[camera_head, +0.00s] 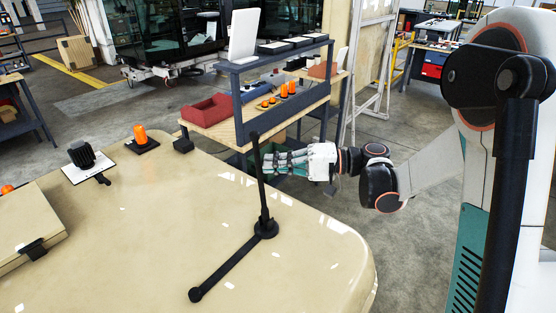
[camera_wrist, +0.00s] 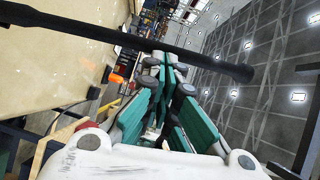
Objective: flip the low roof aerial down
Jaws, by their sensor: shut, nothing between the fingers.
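The aerial is a thin black rod (camera_head: 261,185) standing nearly upright, tilted slightly left, on a round black base (camera_head: 266,229) on the cream roof (camera_head: 150,230). A second black bar (camera_head: 228,267) runs low along the roof from that base to a round end at the front left. My gripper (camera_head: 268,162) is shut and empty, on the right of the upright rod at about mid-height, fingers pointing left. In the wrist view the black rod (camera_wrist: 100,37) crosses just beyond the closed fingertips (camera_wrist: 166,60); I cannot tell whether they touch.
An orange beacon (camera_head: 140,135) and a black lamp (camera_head: 82,155) on a white plate stand at the roof's far left. The roof right of the aerial is bare.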

